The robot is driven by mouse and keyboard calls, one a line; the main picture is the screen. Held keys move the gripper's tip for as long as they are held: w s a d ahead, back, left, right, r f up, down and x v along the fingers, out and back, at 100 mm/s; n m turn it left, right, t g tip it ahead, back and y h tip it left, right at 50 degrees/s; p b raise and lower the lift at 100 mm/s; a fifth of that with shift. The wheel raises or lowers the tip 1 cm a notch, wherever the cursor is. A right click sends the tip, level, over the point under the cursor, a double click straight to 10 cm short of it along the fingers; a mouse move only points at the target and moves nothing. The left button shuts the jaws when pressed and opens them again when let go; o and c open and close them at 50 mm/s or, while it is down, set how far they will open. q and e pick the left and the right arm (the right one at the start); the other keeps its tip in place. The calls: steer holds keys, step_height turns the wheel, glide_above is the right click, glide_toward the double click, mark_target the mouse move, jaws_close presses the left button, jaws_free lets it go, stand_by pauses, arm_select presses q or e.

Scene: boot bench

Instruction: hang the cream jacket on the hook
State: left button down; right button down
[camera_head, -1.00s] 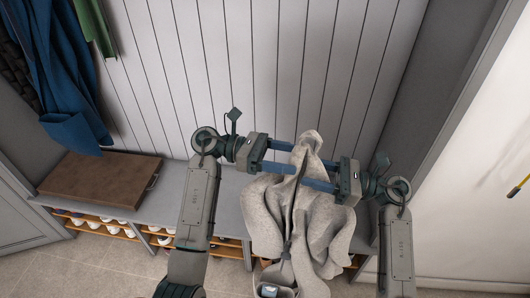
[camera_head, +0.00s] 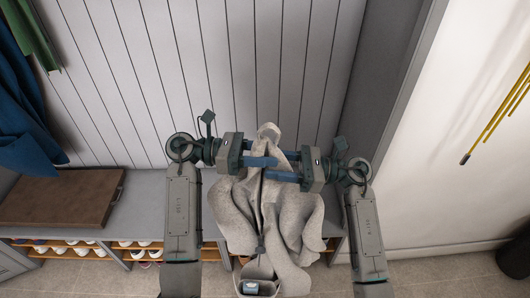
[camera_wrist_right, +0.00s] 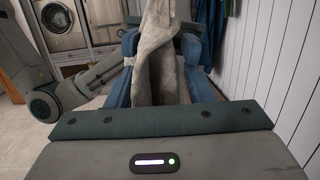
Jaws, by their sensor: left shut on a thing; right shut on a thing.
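The cream jacket (camera_head: 280,215) hangs in folds between my two arms, in front of the bench. Its top pokes up just above the fingers. My left gripper (camera_head: 266,161) is shut on the jacket near its top from the left. My right gripper (camera_head: 288,176) is shut on the jacket from the right, close beside the left one. In the right wrist view the pale cloth (camera_wrist_right: 158,60) rises between blue fingers. I do not see the hook in these frames.
A grey bench (camera_head: 150,200) with shoe shelves (camera_head: 85,250) runs along the panelled wall (camera_head: 190,80). A brown case (camera_head: 62,198) lies on it at left. Blue (camera_head: 20,115) and green (camera_head: 30,35) garments hang at far left. Yellow poles (camera_head: 497,115) are at right.

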steer(key=c, duration=0.6)
jaws_free()
steer(key=shift+r, duration=0.15)
